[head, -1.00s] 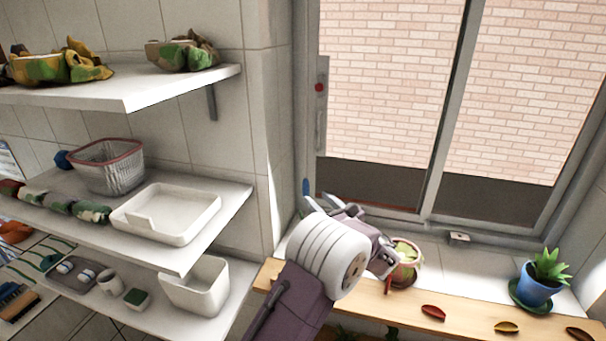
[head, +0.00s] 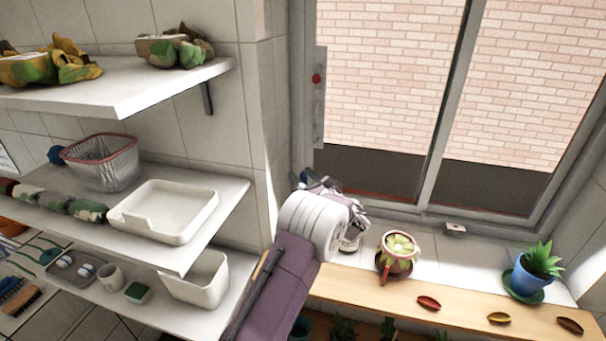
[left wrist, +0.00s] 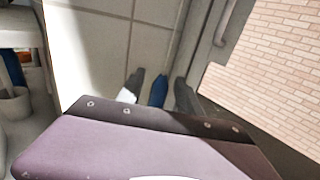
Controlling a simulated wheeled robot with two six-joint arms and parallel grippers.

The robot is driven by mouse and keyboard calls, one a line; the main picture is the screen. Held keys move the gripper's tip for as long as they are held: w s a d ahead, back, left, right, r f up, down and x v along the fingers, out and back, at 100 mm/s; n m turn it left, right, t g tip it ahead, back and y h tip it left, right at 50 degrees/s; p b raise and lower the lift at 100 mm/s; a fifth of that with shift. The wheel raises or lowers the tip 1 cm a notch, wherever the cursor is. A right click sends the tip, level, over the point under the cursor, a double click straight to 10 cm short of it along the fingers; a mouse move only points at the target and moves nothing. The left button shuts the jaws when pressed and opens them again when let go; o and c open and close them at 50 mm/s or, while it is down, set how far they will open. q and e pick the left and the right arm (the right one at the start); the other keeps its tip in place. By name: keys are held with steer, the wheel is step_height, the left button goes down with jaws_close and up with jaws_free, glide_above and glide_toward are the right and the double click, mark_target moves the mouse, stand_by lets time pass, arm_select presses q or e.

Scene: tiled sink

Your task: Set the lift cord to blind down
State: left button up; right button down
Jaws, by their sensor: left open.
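My left gripper (head: 322,184) is in front of the lower left corner of the window, seen from behind, with its fingertips partly hidden by my wrist. In the left wrist view its fingers are open, and a slim blue piece (left wrist: 158,90) shows upright between them against the tiles. This may be the end of the lift cord; I cannot tell whether the fingers touch it. No cord line and no blind can be made out in either view. My right gripper is not in view.
The window frame (head: 309,130) has a handle and a red dot on its left side. Shelves with a white tray (head: 163,228) stand at the left.

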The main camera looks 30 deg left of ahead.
arm_select(q)
steer(key=shift+s+d, duration=0.15)
steer(key=shift+c, duration=0.5)
jaws_close()
stand_by(0.7)
